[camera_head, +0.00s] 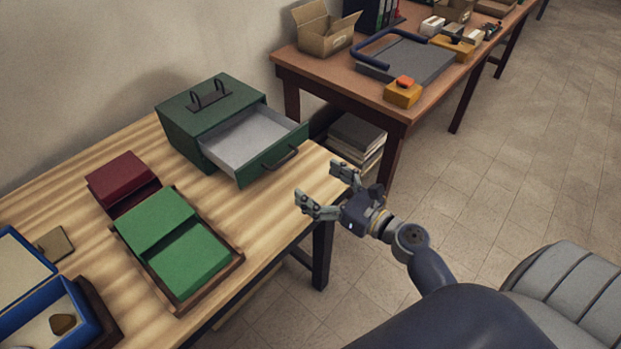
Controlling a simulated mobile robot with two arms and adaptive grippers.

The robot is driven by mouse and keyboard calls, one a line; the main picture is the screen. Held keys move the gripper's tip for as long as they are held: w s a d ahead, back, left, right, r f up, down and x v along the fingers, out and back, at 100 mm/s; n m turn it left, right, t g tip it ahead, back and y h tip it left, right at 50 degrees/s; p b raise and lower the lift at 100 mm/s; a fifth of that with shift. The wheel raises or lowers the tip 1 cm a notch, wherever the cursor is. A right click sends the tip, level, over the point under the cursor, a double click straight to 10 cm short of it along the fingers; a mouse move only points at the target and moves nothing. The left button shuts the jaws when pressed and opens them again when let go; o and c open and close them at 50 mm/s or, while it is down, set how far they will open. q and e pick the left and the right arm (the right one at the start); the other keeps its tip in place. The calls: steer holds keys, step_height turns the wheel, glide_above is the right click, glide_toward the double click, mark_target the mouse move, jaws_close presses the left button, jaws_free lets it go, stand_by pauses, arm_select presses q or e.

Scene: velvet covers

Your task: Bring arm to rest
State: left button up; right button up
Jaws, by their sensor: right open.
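My right gripper (322,189) is open and empty. It hangs in the air at the right edge of the light wooden table (100,256), with its fingers pointing left. It is beside the dark green metal box (185,107) and its pulled-out drawer (245,142). The drawer looks empty, and its dark handle (279,159) is a little up and left of my fingertips. My right arm comes in from the bottom right. My left gripper is not in view.
Green velvet pieces lie in a wooden tray (229,269), beside a dark red case (122,180). A blue box (75,318) holds a brown lump (62,324). A brown table (395,110) stands behind. A grey chair-like thing (570,295) is at the lower right. Open floor lies right.

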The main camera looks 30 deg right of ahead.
steer(key=s+a+f+n+g+y, duration=0.1)
steer(key=s+a+f+n+g, duration=0.3)
steer(key=s+a+n, duration=0.45)
steer(key=s+a+f+n+g+y, duration=0.1)
steer(key=s+a+f+n+g, duration=0.3)
steer(key=n, duration=0.8)
steer(key=s+d+f+n+g+h, duration=0.3)
steer(key=s+d+n+g+h, duration=0.35)
steer(key=s+n, duration=0.6)
step_height(320, 180, down, 26)
steer(key=n+h, duration=0.1)
steer(key=h, duration=0.1)
steer(key=s+d+f+g, duration=0.1)
steer(key=s+d+f, duration=0.2)
steer(key=s+f, duration=1.4)
steer(key=shift+n, duration=0.3)
